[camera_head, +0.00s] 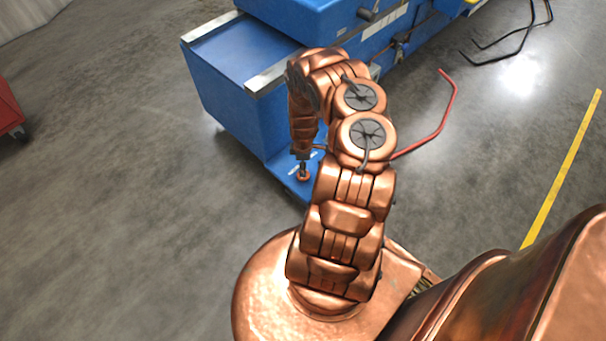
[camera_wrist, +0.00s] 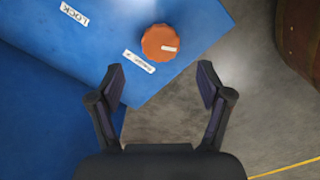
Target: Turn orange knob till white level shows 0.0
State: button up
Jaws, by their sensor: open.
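The orange knob (camera_wrist: 160,42) sits on a blue panel (camera_wrist: 200,22) near its edge in the wrist view. It is round and carries a short white mark that points to the right. My gripper (camera_wrist: 160,78) is open, with nothing between its fingers. The knob lies beyond the fingertips in the picture, roughly centred between them, and no contact shows. In the head view my gripper (camera_head: 303,160) points down over a small orange-brown round thing, likely the knob (camera_head: 303,176). I see no readout showing 0.0.
Two white labels are on the blue panel: one reads LOCK (camera_wrist: 74,14), the other (camera_wrist: 139,61) is hard to read. The blue machine (camera_head: 245,70) stands behind my gripper. A red bent bar (camera_head: 440,115) extends to its right. Grey floor is open at left.

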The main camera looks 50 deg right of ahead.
jog(key=shift+f+b, duration=1.85)
jog(key=shift+f, duration=1.3)
jog(key=shift+c, duration=0.2)
jog(key=c, duration=1.1)
